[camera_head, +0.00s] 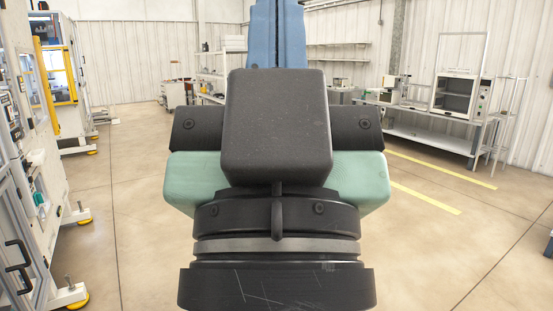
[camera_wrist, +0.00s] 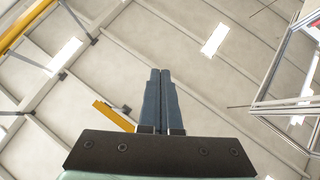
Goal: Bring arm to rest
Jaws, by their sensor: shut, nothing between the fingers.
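My gripper (camera_wrist: 160,76) shows in the wrist view with its two dark blue-grey fingers pressed together, pointing up toward the ceiling. Nothing is between them. In the head view my gripper (camera_head: 277,8) points upward, with its blue fingers running out of the top edge of the picture. The black and pale green wrist of my arm fills the middle of the head view and hides what is behind it.
Machine cabinets (camera_head: 22,130) with yellow parts stand close on the left. A bench (camera_head: 430,130) with a boxy oven-like device (camera_head: 457,95) is at the back right. Shelves line the back wall. The concrete floor (camera_head: 440,240) on the right is clear, with yellow lines.

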